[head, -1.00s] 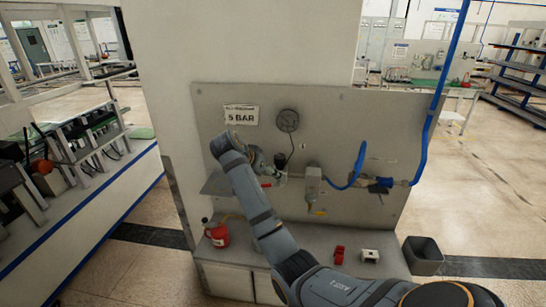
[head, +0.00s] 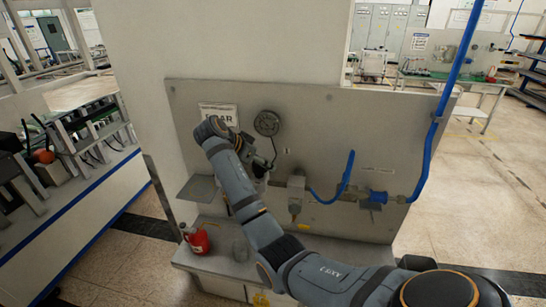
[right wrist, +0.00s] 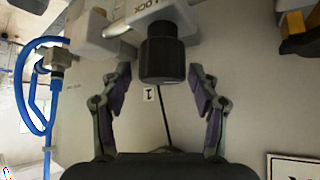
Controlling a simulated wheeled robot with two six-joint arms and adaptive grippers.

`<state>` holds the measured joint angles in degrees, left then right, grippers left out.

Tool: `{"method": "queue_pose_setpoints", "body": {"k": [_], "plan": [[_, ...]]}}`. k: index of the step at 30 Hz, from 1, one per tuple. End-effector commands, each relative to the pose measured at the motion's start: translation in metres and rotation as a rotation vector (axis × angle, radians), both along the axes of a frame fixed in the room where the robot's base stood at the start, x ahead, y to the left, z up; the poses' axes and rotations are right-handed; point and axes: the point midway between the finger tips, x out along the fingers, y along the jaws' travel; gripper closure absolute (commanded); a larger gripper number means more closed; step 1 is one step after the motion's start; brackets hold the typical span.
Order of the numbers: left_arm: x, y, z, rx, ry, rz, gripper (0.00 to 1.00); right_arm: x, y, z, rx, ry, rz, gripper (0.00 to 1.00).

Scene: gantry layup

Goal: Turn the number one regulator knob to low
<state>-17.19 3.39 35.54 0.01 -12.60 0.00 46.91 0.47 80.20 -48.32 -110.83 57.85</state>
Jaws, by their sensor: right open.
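The black regulator knob (right wrist: 162,55) hangs from a light grey body marked "LOCK" in the right wrist view. A small tag reading "1" (right wrist: 148,93) is on the panel close to it. My right gripper (right wrist: 160,75) is open, with one finger on each side of the knob and visible gaps between. In the head view my right gripper (head: 258,168) is at the panel below the round gauge (head: 266,123), largely hidden by my wrist, and the knob cannot be made out there. My left gripper is not in view.
The grey panel (head: 330,120) carries a pressure sign (head: 214,111) partly covered by my arm, a grey fitting (head: 296,185) and a blue hose (head: 345,175). A small shelf (head: 198,188) juts out at left.

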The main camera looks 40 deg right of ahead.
Motion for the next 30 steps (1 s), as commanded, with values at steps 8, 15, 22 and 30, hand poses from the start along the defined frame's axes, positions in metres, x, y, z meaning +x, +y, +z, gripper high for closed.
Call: {"method": "queue_pose_setpoints", "body": {"k": [8,15,22,30], "plan": [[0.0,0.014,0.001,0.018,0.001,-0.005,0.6,-0.001,0.004,-0.008,0.001,0.0,-0.001,0.38],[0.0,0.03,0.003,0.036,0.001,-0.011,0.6,-0.001,0.004,-0.008,0.001,0.001,-0.002,0.53],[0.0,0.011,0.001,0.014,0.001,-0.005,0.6,-0.001,0.003,-0.008,0.001,0.001,-0.002,0.84],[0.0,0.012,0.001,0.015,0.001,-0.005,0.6,-0.001,0.004,-0.008,0.001,0.0,0.0,0.94]]}}
